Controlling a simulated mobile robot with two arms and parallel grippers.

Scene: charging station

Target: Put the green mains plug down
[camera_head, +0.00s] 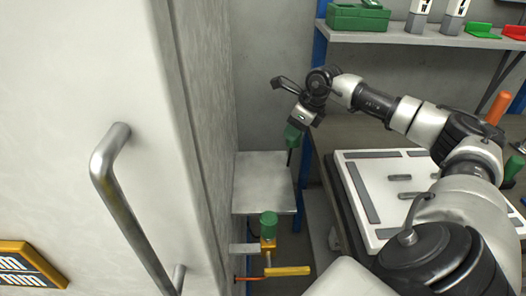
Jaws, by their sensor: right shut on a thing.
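The green mains plug (292,136) is held below my right gripper (297,124), which points down and is shut on it. A thin dark part hangs below the plug. The plug shows above the right part of a small grey ledge (258,185); whether it touches the ledge I cannot tell. The gripper hides the plug's top. My left gripper is not in view.
A tall pale cabinet with a metal handle (118,190) fills the left. A green-topped yellow fitting (268,226) stands in front of the ledge. A white panel (385,165) lies on the right. A shelf (400,36) with a green box (357,18) is behind.

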